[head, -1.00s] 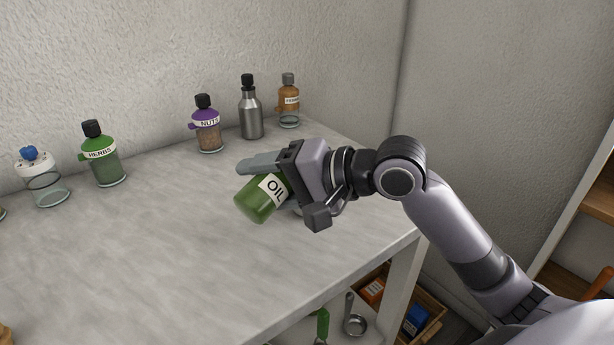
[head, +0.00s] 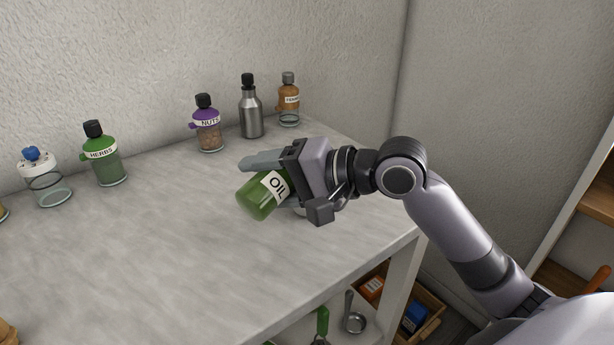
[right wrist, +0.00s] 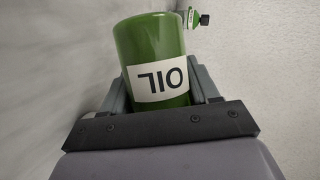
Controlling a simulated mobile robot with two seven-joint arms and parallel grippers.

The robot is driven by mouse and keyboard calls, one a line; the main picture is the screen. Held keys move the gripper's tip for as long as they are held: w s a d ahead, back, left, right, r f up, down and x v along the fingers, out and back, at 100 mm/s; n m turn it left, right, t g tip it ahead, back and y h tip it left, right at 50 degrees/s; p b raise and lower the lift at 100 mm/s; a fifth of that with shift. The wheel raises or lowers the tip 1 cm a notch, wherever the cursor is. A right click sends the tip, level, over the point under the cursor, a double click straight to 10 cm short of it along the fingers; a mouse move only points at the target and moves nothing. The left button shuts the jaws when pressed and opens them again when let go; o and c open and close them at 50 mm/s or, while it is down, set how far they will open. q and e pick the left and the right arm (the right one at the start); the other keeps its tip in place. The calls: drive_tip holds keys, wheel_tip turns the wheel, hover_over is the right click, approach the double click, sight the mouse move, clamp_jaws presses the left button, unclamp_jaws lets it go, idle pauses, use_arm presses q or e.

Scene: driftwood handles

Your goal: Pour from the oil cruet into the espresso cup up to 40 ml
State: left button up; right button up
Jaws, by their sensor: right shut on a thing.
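The green oil cruet (head: 258,197) with a white OIL label is tilted, its base toward the lower left in the head view. My right gripper (head: 268,180) is shut on it and holds it over the grey counter. The cruet (right wrist: 150,60) also shows between the fingers in the right wrist view, its label upside down. Its mouth is hidden behind the gripper. The espresso cup is not clearly seen; a small pale bit under the gripper may be part of it, but I cannot tell. My left gripper is not in view.
Along the back of the counter (head: 150,260) stand a glass jar (head: 48,188), a herbs bottle (head: 103,165), a nuts bottle (head: 208,135), a steel bottle (head: 251,115) and an orange bottle (head: 289,103). A wooden crate (head: 432,325) sits below.

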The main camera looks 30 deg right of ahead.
drive_tip(key=shift+d+r+y+p, duration=0.1)
drive_tip(key=shift+r+y+p, duration=0.2)
drive_tip(key=shift+p, duration=0.15)
idle(0.5)
drive_tip(key=shift+f+m+y+p, duration=0.4)
drive_tip(key=shift+m+p, duration=0.25)
drive_tip(key=shift+m, duration=0.15)
idle(2.2)
